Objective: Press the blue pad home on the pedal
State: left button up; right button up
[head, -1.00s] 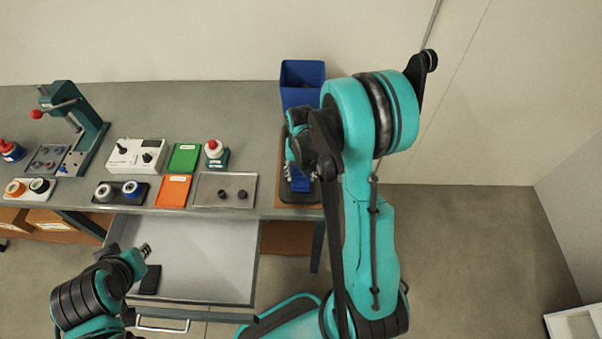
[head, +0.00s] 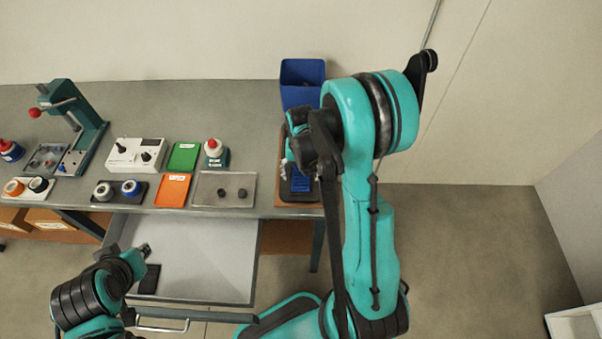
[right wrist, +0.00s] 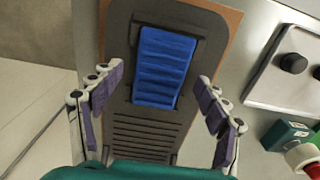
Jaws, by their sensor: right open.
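The blue ribbed pad (right wrist: 164,66) lies on the dark grey pedal (right wrist: 143,137) in the right wrist view, near the pedal's far end. It looks roughly in line with the pedal; I cannot tell whether it is fully seated. The pad also shows in the head view (head: 301,183), below my right gripper. My right gripper (right wrist: 157,92) is open and empty, its two fingers spread to either side of the pedal and apart from the pad. My left gripper (head: 146,250) is over the open drawer at lower left; its jaws are too small to read.
The pedal rests on a brown board (right wrist: 231,22) at the bench's right end. A blue bin (head: 302,80) stands behind it. The drawer (head: 200,247) is open.

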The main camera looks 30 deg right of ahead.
notch_tip(320, 180, up, 12)
dwell(0.6)
jog(key=s+a+f+n+t+b, duration=0.2)
jog(key=s+a+n+t+b, duration=0.4)
jog(key=s+a+b, duration=0.3)
jog(key=shift+s+a+t, duration=0.6)
jog(key=shift+s+a, duration=0.2)
jog(key=shift+s, duration=0.2)
